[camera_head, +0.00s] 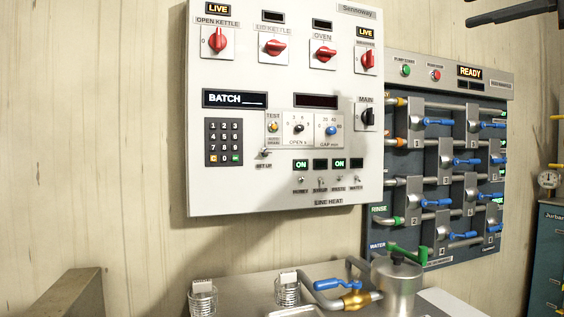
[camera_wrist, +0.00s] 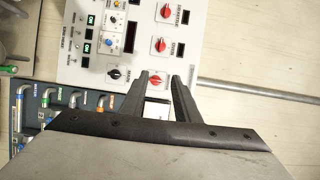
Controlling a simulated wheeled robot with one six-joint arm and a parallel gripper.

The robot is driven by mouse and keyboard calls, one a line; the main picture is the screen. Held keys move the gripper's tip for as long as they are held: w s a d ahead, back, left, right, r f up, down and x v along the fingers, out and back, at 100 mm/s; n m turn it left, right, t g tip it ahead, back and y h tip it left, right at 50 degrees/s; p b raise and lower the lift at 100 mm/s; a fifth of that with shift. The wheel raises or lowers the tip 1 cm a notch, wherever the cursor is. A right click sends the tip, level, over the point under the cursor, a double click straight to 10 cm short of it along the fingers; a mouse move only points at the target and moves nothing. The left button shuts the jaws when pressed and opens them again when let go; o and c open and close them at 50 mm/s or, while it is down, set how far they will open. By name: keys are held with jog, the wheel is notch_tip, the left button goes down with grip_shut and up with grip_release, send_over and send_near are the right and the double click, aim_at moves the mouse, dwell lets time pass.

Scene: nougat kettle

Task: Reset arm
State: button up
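My gripper (camera_wrist: 160,78) shows in the wrist view with its two dark fingers apart and nothing between them. Behind the fingers is the grey-white control panel (camera_wrist: 146,40), seen turned on its side, with red and black knobs. I cannot tell the exact gap between the fingertips and the panel. In the head view, a dark bar (camera_head: 512,12) that looks like part of my gripper enters at the top right corner, in front of the wall. The rest of my arm is out of that view.
The control panel (camera_head: 285,80) hangs on the pale wall (camera_head: 90,130). Right of it is a valve board (camera_head: 450,255) with blue-handled valves. Below stands a metal bench with a lidded pot (camera_head: 397,285) and a blue-handled valve (camera_head: 340,284). A dark blue cabinet (camera_head: 548,255) stands far right.

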jog(key=w+a+f+g+h, duration=0.1)
jog(key=w+a+f+h, duration=0.1)
jog(key=f, duration=0.9)
jog(key=w+a+f+g+h, duration=0.1)
jog(key=a+f+g+h, duration=0.1)
jog(key=f, duration=0.9)
jog(key=w+a+f+g+h, duration=0.1)
jog(key=w+a+f, duration=0.1)
jog(key=f, duration=1)
jog(key=s+f+n+g+h, duration=0.1)
jog(key=s+f, duration=0.4)
jog(key=f, duration=0.8)
jog(key=s+f+n+g+h, duration=0.2)
jog(key=s+f+n, duration=0.3)
jog(key=f, duration=0.8)
jog(key=s+f+n+g+h, duration=0.1)
jog(key=s+f+n+h, duration=0.2)
jog(key=f, duration=1.1)
jog(key=shift+s+a+n+g+h, duration=0.3)
jog(key=shift+s+n+g+h, duration=0.1)
jog(key=shift+s, duration=0.8)
jog(key=shift+a, duration=0.1)
